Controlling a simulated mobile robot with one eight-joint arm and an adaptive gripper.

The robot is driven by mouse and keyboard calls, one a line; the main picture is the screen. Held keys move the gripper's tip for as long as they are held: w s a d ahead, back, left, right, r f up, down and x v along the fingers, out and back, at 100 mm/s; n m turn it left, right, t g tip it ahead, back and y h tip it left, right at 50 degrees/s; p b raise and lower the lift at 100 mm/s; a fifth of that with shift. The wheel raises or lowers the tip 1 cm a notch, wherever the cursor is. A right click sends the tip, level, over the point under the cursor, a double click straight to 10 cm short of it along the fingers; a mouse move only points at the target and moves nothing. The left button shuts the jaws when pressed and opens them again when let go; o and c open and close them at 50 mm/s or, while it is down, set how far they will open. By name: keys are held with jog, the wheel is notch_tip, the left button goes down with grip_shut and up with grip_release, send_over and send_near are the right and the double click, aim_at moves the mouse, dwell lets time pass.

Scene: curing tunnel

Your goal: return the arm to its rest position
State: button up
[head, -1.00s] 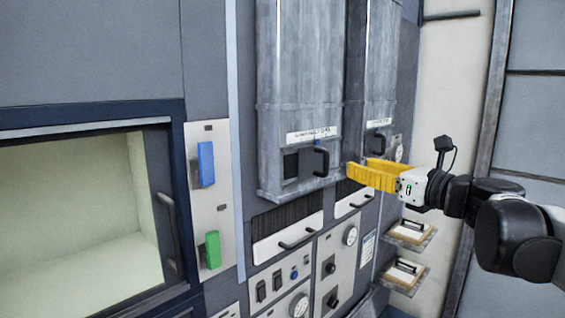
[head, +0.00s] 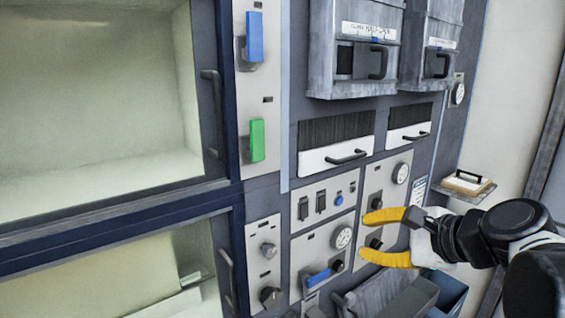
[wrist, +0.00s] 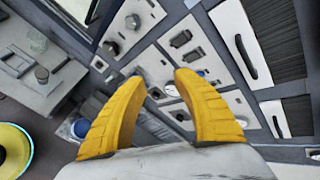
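My gripper (head: 376,238) has two yellow fingers and is at the lower right in the head view, in front of the control panels. Its fingers are spread apart with nothing between them. In the wrist view the gripper (wrist: 155,85) is also open and empty, with a panel of knobs and switches (wrist: 190,60) beyond the fingertips. My dark arm comes in from the right edge of the head view.
A wall panel holds a blue handle (head: 254,36), a green handle (head: 257,140) and a blue lever (head: 318,277). A lit chamber (head: 90,100) stands open-fronted at left. Grey hoods (head: 355,80) jut out above. A small shelf (head: 468,186) and bins (head: 410,298) are at lower right.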

jog(key=s+f+n+g+h+b, duration=0.1)
jog(key=s+f+n+b, duration=0.3)
jog(key=f, duration=0.8)
jog(key=s+d+f+n+g+h+b, duration=0.1)
jog(key=s+f+n+h+b, duration=0.2)
jog(key=f+n+b, duration=0.4)
jog(key=s+d+f+n+g+h+b, duration=0.1)
jog(key=s+f+n+b, duration=0.5)
jog(key=f, duration=1.3)
jog(key=h+b, duration=0.1)
jog(key=b, duration=0.2)
jog(key=shift+f+n, duration=0.2)
jog(key=shift+n, duration=0.1)
